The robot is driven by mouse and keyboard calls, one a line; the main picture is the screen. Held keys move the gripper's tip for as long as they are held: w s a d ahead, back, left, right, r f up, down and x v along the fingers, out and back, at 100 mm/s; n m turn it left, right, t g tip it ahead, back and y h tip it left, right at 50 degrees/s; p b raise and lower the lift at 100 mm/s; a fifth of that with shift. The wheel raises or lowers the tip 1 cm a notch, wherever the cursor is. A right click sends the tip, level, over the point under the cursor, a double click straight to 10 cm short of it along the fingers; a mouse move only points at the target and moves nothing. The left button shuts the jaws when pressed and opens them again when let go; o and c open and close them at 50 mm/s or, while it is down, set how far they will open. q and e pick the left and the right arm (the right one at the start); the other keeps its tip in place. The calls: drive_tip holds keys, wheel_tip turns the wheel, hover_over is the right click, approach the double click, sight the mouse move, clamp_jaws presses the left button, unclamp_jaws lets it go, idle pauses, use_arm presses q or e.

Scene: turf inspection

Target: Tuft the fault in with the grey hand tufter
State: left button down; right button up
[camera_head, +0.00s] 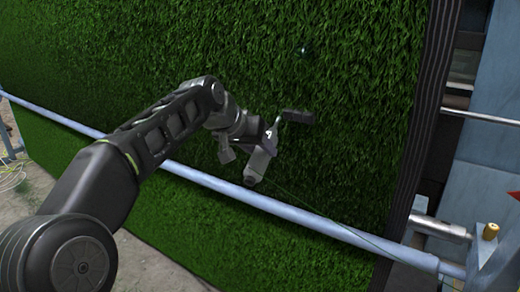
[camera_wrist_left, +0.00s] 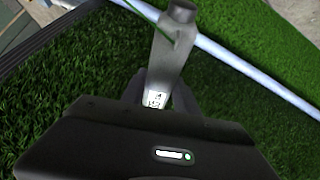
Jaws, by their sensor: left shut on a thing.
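My left gripper (camera_head: 262,138) is shut on the grey hand tufter (camera_head: 260,164), in front of the upright green turf (camera_head: 130,60). In the head view a dark block on a bent arm stands out at the tufter's upper right, close to the turf; I cannot tell whether it touches. In the left wrist view the tufter's grey body (camera_wrist_left: 170,50), with a small printed label, rises between the fingers (camera_wrist_left: 160,96). A thin green strand trails from it. A small pale-edged spot (camera_head: 303,50), possibly the fault, shows on the turf above the tufter. My right gripper is out of view.
A pale blue rail (camera_head: 330,228) crosses in front of the turf below the tufter. A dark ribbed edge strip (camera_head: 428,110) bounds the turf on the right, with a blue frame (camera_head: 496,100) and a metal roller end (camera_head: 440,228) beyond.

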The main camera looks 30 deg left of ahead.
use_arm(q)
drive_tip(key=shift+w+r+p, duration=0.25)
drive_tip(key=shift+w+p, duration=0.4)
drive_tip(key=shift+w, duration=0.1)
drive_tip(key=shift+w+r+p, duration=0.25)
drive_tip(key=shift+w+p, duration=0.4)
drive_tip(key=shift+w, duration=0.05)
idle(0.5)
drive_tip(key=shift+s+d+b, duration=0.1)
drive_tip(key=shift+d+b, duration=0.2)
drive_tip(key=shift+d, duration=0.6)
drive_tip(key=shift+d, duration=0.1)
drive_tip(key=shift+d, duration=0.9)
drive_tip(key=shift+d, duration=0.15)
drive_tip(key=shift+w+d, duration=0.2)
drive_tip(key=shift+d, duration=0.6)
